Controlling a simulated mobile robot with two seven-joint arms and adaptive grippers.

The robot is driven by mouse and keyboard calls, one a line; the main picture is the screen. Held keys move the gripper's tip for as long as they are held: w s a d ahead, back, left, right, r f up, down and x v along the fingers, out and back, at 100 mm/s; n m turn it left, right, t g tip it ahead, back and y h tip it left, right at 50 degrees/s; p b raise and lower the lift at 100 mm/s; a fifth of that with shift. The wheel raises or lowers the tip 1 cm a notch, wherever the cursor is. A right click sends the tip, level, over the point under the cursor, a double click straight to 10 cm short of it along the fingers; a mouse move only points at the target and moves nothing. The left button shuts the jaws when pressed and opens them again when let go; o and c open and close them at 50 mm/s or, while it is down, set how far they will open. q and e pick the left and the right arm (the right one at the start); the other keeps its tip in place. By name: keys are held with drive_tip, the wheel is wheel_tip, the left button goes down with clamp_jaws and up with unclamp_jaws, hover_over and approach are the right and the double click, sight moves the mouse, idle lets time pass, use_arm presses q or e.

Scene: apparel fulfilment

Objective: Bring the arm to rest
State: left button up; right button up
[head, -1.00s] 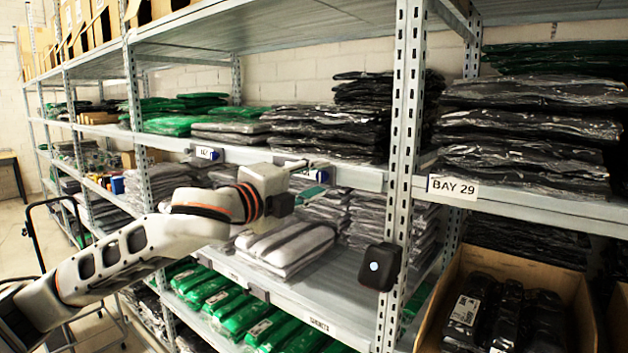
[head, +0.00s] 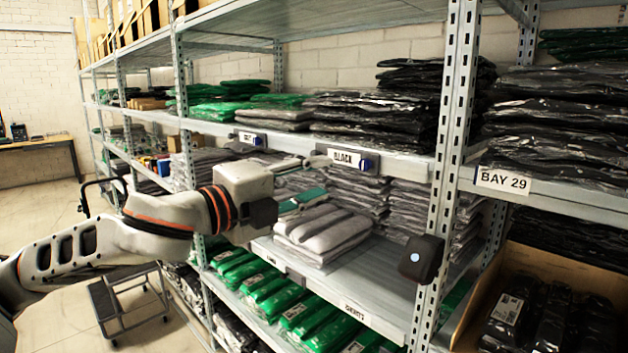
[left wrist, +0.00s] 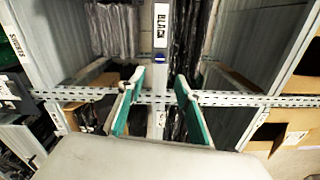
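My left arm (head: 110,245) comes in from the left, pale grey with orange bands, held in front of the shelving. My left gripper (head: 318,177) is near the shelf edge by the BLACK label. In the left wrist view, its two green-padded fingers (left wrist: 160,80) stand well apart with nothing between them, so it is open and empty. It looks close to the rack, but I cannot tell whether it touches anything. My right arm and right gripper are not in view.
Metal shelving (head: 455,180) fills the middle and right, with stacks of bagged garments. A grey-white stack (head: 322,235) lies below the gripper. A cardboard box (head: 555,270) of dark packs stands at right.

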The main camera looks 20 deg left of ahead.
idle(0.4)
use_arm(q)
drive_tip(key=w+d+f+n+g, duration=0.1)
drive_tip(key=w+d+f+n, duration=0.35)
drive_tip(key=f, duration=1.25)
drive_tip(key=s+d+f+n+g, duration=0.15)
drive_tip(key=f+n, duration=0.55)
drive_tip(key=f, duration=1)
drive_tip(key=s+a+f+n+g+y, duration=0.2)
drive_tip(key=s+f+n, duration=0.2)
drive_tip(key=s+f, duration=0.8)
drive_tip(key=s+a+f+n+g+y, duration=0.2)
drive_tip(key=s+f+n, duration=0.2)
drive_tip(key=s+f, duration=0.7)
wheel_tip(320, 180, down, 9)
drive_tip(key=shift+s+f, duration=0.1)
drive_tip(key=shift+s, duration=0.25)
drive_tip(key=shift+n, duration=0.25)
